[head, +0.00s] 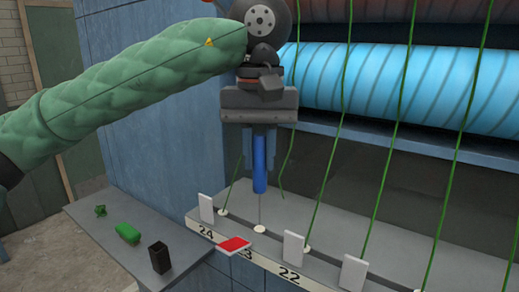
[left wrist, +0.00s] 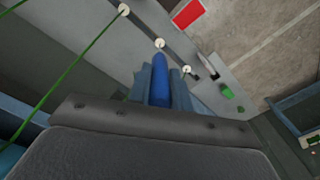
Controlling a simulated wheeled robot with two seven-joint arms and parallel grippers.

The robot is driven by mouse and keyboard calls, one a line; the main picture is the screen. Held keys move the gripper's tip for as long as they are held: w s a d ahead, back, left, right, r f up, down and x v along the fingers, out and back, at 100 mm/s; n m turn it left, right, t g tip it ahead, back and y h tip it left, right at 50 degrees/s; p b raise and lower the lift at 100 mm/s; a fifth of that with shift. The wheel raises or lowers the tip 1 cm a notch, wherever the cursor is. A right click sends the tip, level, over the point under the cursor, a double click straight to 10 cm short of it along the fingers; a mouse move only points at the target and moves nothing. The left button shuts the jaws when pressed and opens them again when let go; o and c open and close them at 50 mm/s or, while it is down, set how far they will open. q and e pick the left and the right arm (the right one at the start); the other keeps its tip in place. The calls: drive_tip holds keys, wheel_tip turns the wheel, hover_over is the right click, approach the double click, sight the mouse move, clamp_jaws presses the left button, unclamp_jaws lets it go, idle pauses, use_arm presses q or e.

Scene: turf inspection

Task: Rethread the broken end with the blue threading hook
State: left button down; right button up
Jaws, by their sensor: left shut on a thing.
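My left gripper (head: 259,170) points down and is shut on the blue threading hook (head: 260,181), held upright above the ledge. The hook's blue handle also shows between the fingers in the left wrist view (left wrist: 160,82). A thin grey shank runs down from the handle toward the white eyelet (head: 260,229) at position 23; I cannot tell whether its tip enters. This eyelet also shows just beyond the handle in the left wrist view (left wrist: 160,44). A loose green thread (head: 282,181) hangs right of the hook, its lower end free above the ledge. My right gripper is not in view.
A red card (head: 234,245) lies tilted outward at 23; white cards (head: 293,248) stand at neighbouring positions. Taut green threads (head: 331,165) run to other eyelets. A side shelf holds a black cup (head: 160,257) and green items (head: 128,233). A blue roll (head: 390,84) is behind.

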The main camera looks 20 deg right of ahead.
sight(260, 135)
use_arm(q)
drive_tip(key=shift+f+b, duration=0.15)
drive_tip(key=shift+b, duration=0.65)
idle(0.9)
drive_tip(key=shift+f+b, duration=1.6)
drive_tip(key=shift+b, duration=0.1)
drive_tip(key=shift+r, duration=0.1)
idle(0.6)
drive_tip(key=shift+r+p, duration=0.4)
drive_tip(key=shift+r, duration=0.75)
drive_tip(key=shift+r+p, duration=1.15)
drive_tip(key=shift+r, duration=1.4)
